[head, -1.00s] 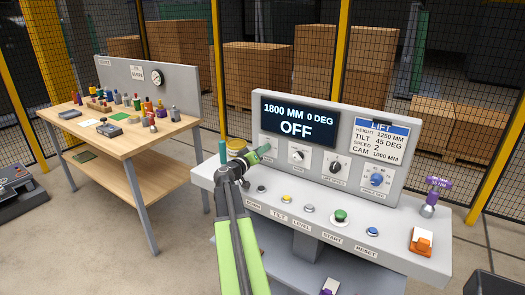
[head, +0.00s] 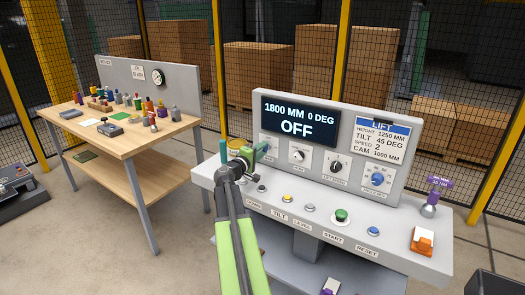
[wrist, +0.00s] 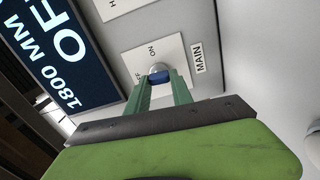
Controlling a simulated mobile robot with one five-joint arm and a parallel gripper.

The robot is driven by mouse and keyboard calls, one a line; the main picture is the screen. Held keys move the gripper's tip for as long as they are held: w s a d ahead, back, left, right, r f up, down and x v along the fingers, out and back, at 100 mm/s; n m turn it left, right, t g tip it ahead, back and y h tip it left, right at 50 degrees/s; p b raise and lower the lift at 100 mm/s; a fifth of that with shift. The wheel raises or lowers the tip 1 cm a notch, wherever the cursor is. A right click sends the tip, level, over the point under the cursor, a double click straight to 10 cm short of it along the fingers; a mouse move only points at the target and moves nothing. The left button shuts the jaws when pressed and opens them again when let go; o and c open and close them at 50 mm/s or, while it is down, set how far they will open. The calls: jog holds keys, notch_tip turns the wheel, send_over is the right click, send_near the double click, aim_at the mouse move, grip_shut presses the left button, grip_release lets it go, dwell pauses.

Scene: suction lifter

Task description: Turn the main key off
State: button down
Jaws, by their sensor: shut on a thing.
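The main key (wrist: 161,76) is a small blue piece on a white plate (wrist: 172,52) lettered ON and, partly hidden, OFF, beside a MAIN label (wrist: 199,56). My gripper (wrist: 161,82) is shut on the key, one green finger on each side, in the wrist view. In the head view my gripper (head: 263,148) is at the left of the upright panel and hides the key. The key's exact angle is hard to tell. The display (head: 299,119) reads 1800 MM, 0 DEG and OFF.
More dials, including a blue knob (head: 377,179), are right of the key. Below, the console shelf carries several buttons, among them a green one (head: 341,215), and an orange switch (head: 423,240). A workbench (head: 120,140) stands at the left.

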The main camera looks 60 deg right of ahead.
jog(key=shift+n, duration=0.6)
jog(key=c, duration=1.1)
grip_release()
jog(key=a, duration=1.7)
jog(key=shift+a, duration=0.25)
